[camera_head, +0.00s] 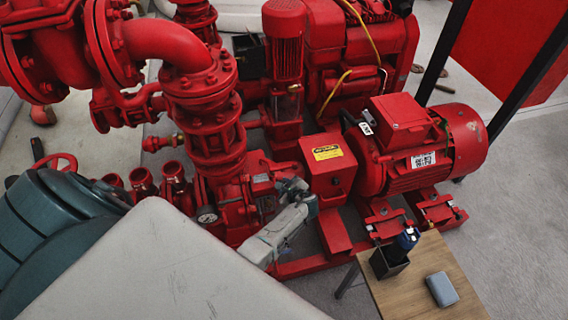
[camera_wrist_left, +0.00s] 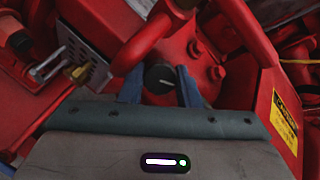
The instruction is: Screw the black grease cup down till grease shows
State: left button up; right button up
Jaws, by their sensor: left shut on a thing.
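The black grease cup (camera_wrist_left: 159,78) shows in the left wrist view as a round black cap with a pale mark on top, among red pump castings. My left gripper (camera_wrist_left: 160,88) has one blue-grey finger on each side of it and is shut on it. In the head view my left gripper (camera_head: 291,186) reaches in beside the red pump housing, left of the red coupling guard (camera_head: 328,166). The cup is not discernible there. I cannot make out any grease. My right gripper is in neither view.
A curved red part (camera_wrist_left: 148,38) stands close beyond the cup. The red motor (camera_head: 420,148) sits to the right. A wooden table (camera_head: 415,290) at the front holds a black open box (camera_head: 388,264) and a grey-blue case (camera_head: 441,289). Red pipework fills the upper left.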

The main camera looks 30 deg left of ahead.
pick_arm(q)
jog(key=shift+d+f, duration=0.1)
jog(key=o, duration=1)
jog(key=shift+s+d+r, duration=0.15)
jog(key=shift+r, duration=0.05)
jog(key=shift+p+v, duration=0.75)
jog(key=shift+v, duration=4.4)
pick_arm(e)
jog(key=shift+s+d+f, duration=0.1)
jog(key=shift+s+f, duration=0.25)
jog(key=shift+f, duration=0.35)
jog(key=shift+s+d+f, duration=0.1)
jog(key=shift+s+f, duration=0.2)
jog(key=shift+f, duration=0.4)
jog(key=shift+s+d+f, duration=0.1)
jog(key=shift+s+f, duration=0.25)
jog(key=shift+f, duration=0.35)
